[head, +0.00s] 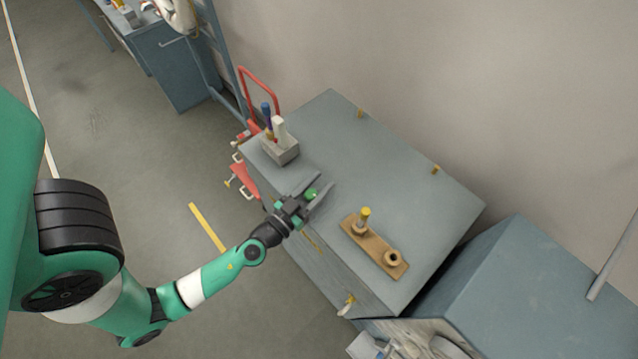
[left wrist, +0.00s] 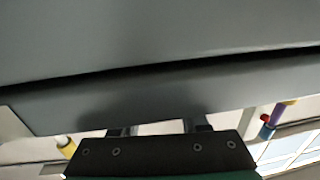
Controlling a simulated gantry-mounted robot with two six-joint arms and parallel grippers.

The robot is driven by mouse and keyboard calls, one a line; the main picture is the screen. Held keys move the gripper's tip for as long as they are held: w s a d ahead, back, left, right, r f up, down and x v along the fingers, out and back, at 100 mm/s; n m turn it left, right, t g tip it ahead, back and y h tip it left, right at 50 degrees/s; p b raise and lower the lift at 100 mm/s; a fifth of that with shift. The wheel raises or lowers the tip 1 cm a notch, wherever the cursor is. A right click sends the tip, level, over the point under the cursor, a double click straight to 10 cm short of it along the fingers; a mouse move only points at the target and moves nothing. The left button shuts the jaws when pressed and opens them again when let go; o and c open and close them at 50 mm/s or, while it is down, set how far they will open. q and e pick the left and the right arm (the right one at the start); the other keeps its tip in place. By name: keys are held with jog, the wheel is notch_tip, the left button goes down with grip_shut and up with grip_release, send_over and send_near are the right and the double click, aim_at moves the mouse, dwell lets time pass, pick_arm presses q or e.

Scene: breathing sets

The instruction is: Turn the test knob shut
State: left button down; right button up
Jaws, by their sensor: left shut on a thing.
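A small round green knob (head: 311,193) shows at the near left edge of the grey bench top (head: 375,150) in the head view. My left gripper (head: 315,195) has its two fingers on either side of this knob and is shut on it. The fingers cover part of the knob, so its turn position cannot be read. In the left wrist view the gripper (left wrist: 159,129) shows at the bottom, below a large grey surface, and the knob cannot be made out there. My right gripper is not in view.
A brown wooden block (head: 373,247) with a brass post and a ring stands right of the gripper. A grey holder (head: 281,150) with upright handles stands at the bench's far left corner, near red frames. A blue-grey cabinet (head: 535,290) adjoins at right. The bench's middle is clear.

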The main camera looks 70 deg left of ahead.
pick_arm(q)
jog(key=shift+f+h+b, duration=0.3)
jog(key=shift+b, duration=0.25)
jog(key=shift+f+m+t+h+b, duration=0.15)
jog(key=shift+m+t+h+b, duration=0.15)
jog(key=shift+m+h+b, duration=0.35)
jog(key=shift+m+t+h, duration=0.25)
jog(key=shift+t+h, duration=0.05)
jog(key=shift+h, duration=0.25)
jog(key=m+h+p, duration=0.1)
jog(key=r+m+h+p, duration=0.1)
jog(key=h+p, duration=0.1)
jog(key=shift+w+d+r+t+p, duration=0.2)
jog(key=shift+d+t+p, duration=0.1)
jog(key=shift+d+t, duration=0.1)
jog(key=shift+m+h+p, duration=0.4)
jog(key=shift+m+h, duration=0.2)
jog(key=shift+h, duration=0.1)
jog(key=shift+d+f+m+h+p, duration=0.1)
jog(key=shift+d+m+h+p, duration=0.1)
jog(key=shift+m+h, duration=0.25)
jog(key=shift+d+f+m+h+p, duration=0.15)
jog(key=shift+m+h, duration=0.1)
jog(key=shift+h, duration=0.4)
jog(key=shift+d+r+m+h, duration=0.1)
jog(key=shift+m+h, duration=0.3)
jog(key=shift+h, duration=0.25)
jog(key=shift+d+r+m+h, duration=0.1)
jog(key=shift+m+h, duration=0.3)
jog(key=shift+h, duration=0.25)
